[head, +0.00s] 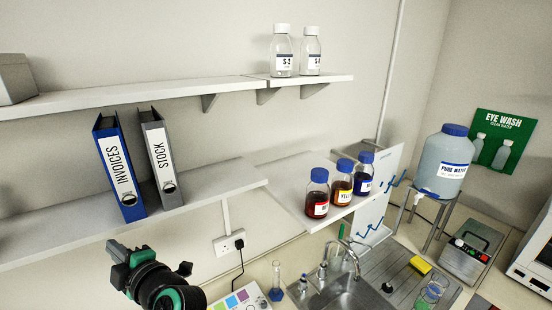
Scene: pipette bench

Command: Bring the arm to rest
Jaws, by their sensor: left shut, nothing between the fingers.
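My left gripper (116,249) is at the lower left, at the end of my black and green arm. It is shut and empty, with nothing held. It appears below the shelf with the binders, apart from the other things. Much of its shape is hidden by the dark wrist. My right gripper is not in view.
A lower shelf (225,180) holds a blue binder (120,170) and a grey binder (160,155). Blue-capped bottles (317,195) stand on the shelf to the right. Below are a small device (240,299), a flask (276,285) and a sink (350,296) with a tap.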

